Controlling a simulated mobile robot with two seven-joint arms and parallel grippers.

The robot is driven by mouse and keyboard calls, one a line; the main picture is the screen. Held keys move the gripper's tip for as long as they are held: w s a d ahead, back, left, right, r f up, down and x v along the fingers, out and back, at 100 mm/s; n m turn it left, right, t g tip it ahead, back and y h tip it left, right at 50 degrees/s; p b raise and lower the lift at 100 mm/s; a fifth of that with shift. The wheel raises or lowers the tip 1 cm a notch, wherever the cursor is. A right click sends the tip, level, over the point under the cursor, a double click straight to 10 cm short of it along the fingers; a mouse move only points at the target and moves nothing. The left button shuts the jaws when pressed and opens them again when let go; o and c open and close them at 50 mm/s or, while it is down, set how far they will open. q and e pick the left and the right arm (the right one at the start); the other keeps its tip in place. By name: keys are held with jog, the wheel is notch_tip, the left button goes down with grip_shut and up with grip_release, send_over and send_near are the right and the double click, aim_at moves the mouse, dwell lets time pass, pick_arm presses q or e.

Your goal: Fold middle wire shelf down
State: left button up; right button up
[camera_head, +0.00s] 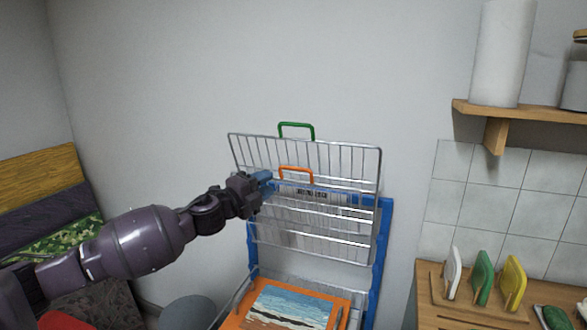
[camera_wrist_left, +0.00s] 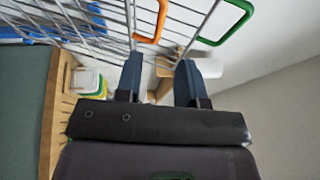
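The wire rack has a blue frame (camera_head: 381,250). Its top wire shelf (camera_head: 345,165), with a green handle (camera_head: 296,125), is tilted up. The middle wire shelf (camera_head: 312,232), with an orange handle (camera_head: 296,169), is also tilted up, in front of and below it. My left gripper (camera_head: 264,177) is at the left of the orange handle, near the shelves' left side. In the left wrist view its two blue fingers (camera_wrist_left: 158,75) are apart with nothing gripped. The orange handle (camera_wrist_left: 151,22) and green handle (camera_wrist_left: 232,22) lie beyond the fingertips. My right gripper is not in view.
An orange-framed painting (camera_head: 290,309) lies low in the rack. A wooden counter (camera_head: 452,316) with white, green and yellow boards stands at the right, under a wall shelf (camera_head: 545,111) with a white roll. A grey round object (camera_head: 188,312) is at lower left.

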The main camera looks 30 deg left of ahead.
aim_at(293, 169)
pick_arm(q)
jog(key=shift+w+d+r+p, duration=0.2)
jog(key=shift+w+d+p, duration=0.1)
jog(key=shift+w, duration=1.45)
jog(key=shift+w+d+r+p, duration=0.15)
jog(key=shift+w+d+p, duration=0.1)
jog(key=shift+w, duration=1.5)
jog(key=shift+w+d+r+p, duration=0.2)
jog(key=shift+w+d, duration=0.1)
jog(key=shift+w, duration=1.45)
grip_shut()
